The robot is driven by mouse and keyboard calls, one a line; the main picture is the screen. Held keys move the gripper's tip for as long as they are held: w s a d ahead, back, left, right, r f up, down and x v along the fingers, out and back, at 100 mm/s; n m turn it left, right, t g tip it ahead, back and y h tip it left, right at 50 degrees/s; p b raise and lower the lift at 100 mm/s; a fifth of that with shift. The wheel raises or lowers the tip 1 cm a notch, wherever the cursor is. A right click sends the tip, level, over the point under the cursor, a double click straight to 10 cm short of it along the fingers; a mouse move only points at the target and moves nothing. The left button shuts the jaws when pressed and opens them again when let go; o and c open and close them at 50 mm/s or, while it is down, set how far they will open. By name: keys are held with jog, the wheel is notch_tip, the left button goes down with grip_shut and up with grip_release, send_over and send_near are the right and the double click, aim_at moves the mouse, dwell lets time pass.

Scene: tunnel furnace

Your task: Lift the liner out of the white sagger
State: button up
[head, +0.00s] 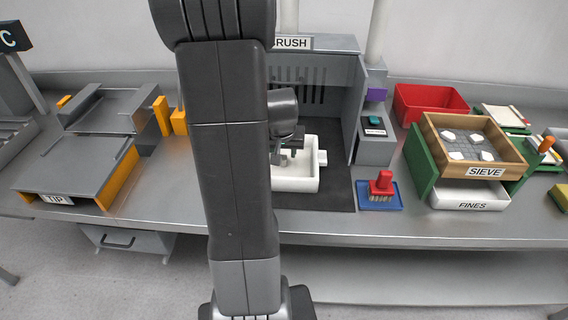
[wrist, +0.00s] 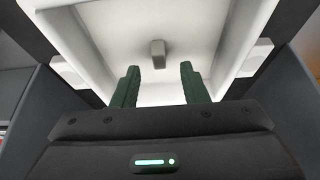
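The white sagger (head: 296,184) stands on the dark mat in the brush booth, partly hidden behind my arm. It also shows in the wrist view (wrist: 68,72), seen from above with its side lugs. Inside it, the pale liner (wrist: 112,28) fills the floor, and a small grey tab (wrist: 158,54) stands up near its middle. My gripper (wrist: 158,82) is open and empty, its two dark green fingers apart, with the tab between and beyond their tips. In the head view my gripper (head: 282,158) is over the sagger; contact with the liner cannot be told.
The grey brush booth (head: 350,95) walls in the sagger at the back and right. A red brush (head: 381,186) on a blue tray, a wooden sieve (head: 474,140), a white fines tray (head: 470,197) and a red bin (head: 428,103) stand to the right.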

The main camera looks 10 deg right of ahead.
aim_at(284, 158)
jog(key=shift+x, duration=1.9)
jog(key=shift+s, duration=0.2)
grip_shut()
